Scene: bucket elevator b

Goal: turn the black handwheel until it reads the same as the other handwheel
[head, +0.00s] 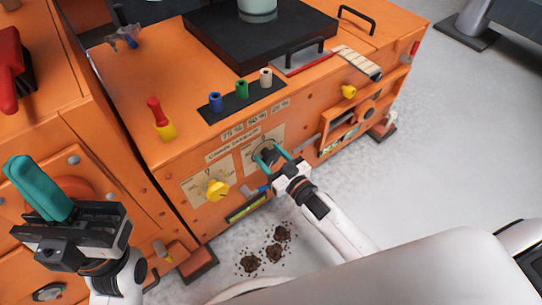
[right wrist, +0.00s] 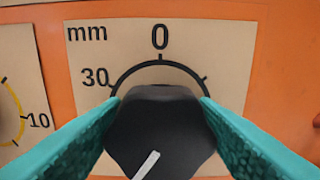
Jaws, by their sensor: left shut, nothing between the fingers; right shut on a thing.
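The black handwheel (right wrist: 160,130) sits on a cream dial plate marked mm, with 0 at the top and 30 at upper left. Its white pointer line slants toward the lower left; the number there is out of view. My right gripper (head: 270,157) is shut on the black handwheel, with a teal finger on each side. The yellow handwheel (head: 217,190) is on the plate to the left in the head view; its reading is too small to tell. My left gripper (head: 40,188) is shut and empty at the lower left, away from both handwheels.
Blue, green and white knobs (head: 242,89) stand on a black strip above the dials. A red-and-yellow lever (head: 160,118) stands left of them. Dark clumps (head: 273,253) lie on the grey floor below. A second orange housing (head: 50,110) is at the left.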

